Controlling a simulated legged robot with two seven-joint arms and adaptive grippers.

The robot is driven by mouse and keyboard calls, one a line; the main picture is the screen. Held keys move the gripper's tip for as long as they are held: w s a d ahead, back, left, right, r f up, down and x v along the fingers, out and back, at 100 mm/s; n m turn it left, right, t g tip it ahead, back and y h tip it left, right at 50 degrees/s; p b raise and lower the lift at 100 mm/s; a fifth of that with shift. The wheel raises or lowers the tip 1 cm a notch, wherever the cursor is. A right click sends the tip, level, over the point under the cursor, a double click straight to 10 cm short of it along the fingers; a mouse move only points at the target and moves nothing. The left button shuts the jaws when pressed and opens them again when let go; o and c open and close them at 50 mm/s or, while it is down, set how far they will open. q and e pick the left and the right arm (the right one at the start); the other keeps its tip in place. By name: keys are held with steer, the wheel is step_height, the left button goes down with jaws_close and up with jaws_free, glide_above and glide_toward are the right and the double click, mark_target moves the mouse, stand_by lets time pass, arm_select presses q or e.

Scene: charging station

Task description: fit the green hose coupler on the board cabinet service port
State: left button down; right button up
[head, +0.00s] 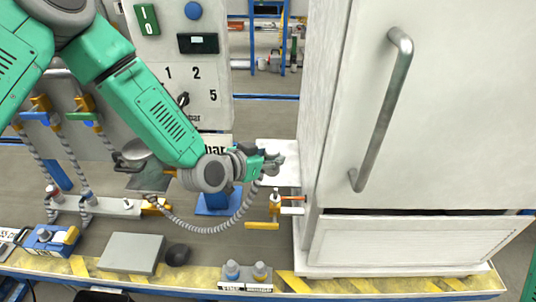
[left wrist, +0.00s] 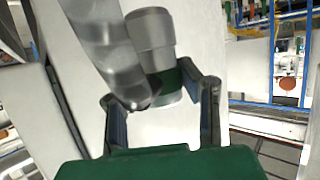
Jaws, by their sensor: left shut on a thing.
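My left gripper (head: 268,164) reaches in from the left and is beside the white cabinet (head: 330,120). In the left wrist view, my left gripper (left wrist: 163,112) is shut on the green-banded hose coupler (left wrist: 170,82), which lies between its two fingers. A grey cylindrical part (left wrist: 150,30) is in line with the green band; I cannot tell whether it is the coupler's body or the service port. The coupler's grey end (head: 278,160) shows just left of the cabinet's side in the head view. No port can be made out clearly. My right gripper is out of view.
A grey ribbed hose (head: 215,228) hangs in a loop below my left gripper. The cabinet's long handle (head: 385,110) sticks out at the right. An orange clamp (head: 276,205) stands below the gripper. A grey box (head: 132,252) and black ball (head: 178,254) lie on the bench front.

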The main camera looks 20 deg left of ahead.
mark_target(274, 173)
arm_select(q)
steer(key=f+b, duration=0.1)
steer(key=f, duration=0.1)
steer(key=d+f+b, duration=0.1)
steer(key=f+b, duration=0.1)
steer(key=shift+f, duration=0.35)
steer(key=shift+a, duration=0.4)
steer(key=shift+d, duration=0.65)
steer(key=shift+d+r, duration=0.1)
steer(key=shift+d, duration=0.25)
steer(key=shift+a, duration=1.2)
steer(key=shift+d, duration=0.9)
steer(key=shift+a, duration=0.6)
steer(key=shift+d, duration=0.9)
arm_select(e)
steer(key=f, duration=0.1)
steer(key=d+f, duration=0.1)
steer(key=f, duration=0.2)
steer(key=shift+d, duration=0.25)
